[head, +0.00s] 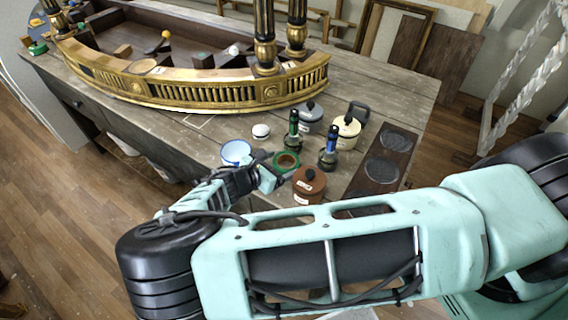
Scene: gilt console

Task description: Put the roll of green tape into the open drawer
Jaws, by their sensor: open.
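The roll of green tape (286,160) lies flat on the grey wooden table, between the bottles and the brown pot. My gripper (272,175) is open, low over the table, just to the near left of the roll. The fingertips are small in the picture, and I cannot tell whether they touch the roll. The wooden table's dark front (135,138) shows on the left, partly hidden by my arm. I cannot clearly make out an open drawer in it.
Close around the roll are a blue-white bowl (236,152), a green bottle (294,128), a blue-topped bottle (328,152) and a brown lidded pot (309,184). A cream pot (347,132) stands farther right. A large gilt curved piece (200,92) fills the table's back left.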

